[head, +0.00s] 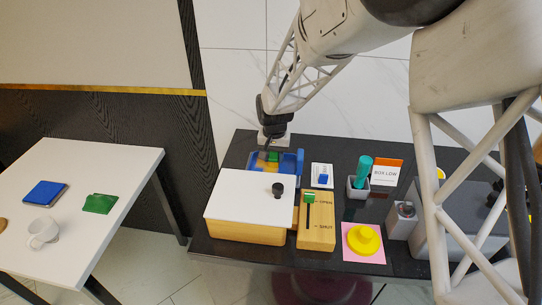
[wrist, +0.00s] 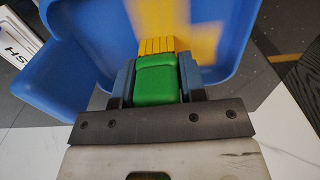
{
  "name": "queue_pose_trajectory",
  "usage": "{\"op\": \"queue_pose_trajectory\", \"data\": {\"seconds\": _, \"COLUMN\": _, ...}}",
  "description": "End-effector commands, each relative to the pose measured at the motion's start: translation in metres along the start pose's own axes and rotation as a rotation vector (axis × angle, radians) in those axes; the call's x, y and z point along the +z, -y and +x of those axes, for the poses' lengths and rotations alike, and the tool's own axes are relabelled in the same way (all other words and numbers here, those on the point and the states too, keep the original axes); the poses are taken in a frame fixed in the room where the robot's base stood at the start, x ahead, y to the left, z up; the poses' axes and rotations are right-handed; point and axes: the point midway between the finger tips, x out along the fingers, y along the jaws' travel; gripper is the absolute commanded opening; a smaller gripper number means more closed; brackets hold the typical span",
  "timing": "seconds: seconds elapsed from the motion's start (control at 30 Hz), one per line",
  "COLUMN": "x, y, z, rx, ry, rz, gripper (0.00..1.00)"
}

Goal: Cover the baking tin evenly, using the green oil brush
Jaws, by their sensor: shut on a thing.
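The blue baking tin (head: 292,166) lies at the back left of the black table, behind the white-lidded box. It also shows in the wrist view (wrist: 95,35). My gripper (wrist: 157,85) is shut on the green oil brush (wrist: 156,80), whose yellow bristles (wrist: 157,46) point into the tin. In the head view, my gripper (head: 268,143) is over the tin and partly hides it. A yellow coat (wrist: 200,22) covers the middle of the visible tin floor, with bare blue on both sides. I cannot tell whether the bristles touch the floor.
A wooden box with a white lid (head: 245,199) and black knob stands in front of the tin. A wooden slider block (head: 317,232), a small white card (head: 322,174) and a teal cylinder (head: 363,170) are to the right. A white side table (head: 90,170) is at left.

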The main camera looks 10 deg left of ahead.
Motion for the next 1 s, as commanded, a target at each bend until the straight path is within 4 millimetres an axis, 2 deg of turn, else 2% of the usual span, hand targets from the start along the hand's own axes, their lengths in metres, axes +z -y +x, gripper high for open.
{"op": "queue_pose_trajectory", "data": {"seconds": 0.47, "x": 0.003, "y": -0.001, "z": 0.0, "rx": 0.0, "ry": 0.0, "rz": 0.0, "gripper": 0.0}}
{"op": "queue_pose_trajectory", "data": {"seconds": 1.0, "x": 0.035, "y": -0.001, "z": 0.002, "rx": 0.0, "ry": 0.0, "rz": 0.001, "gripper": 0.0}}
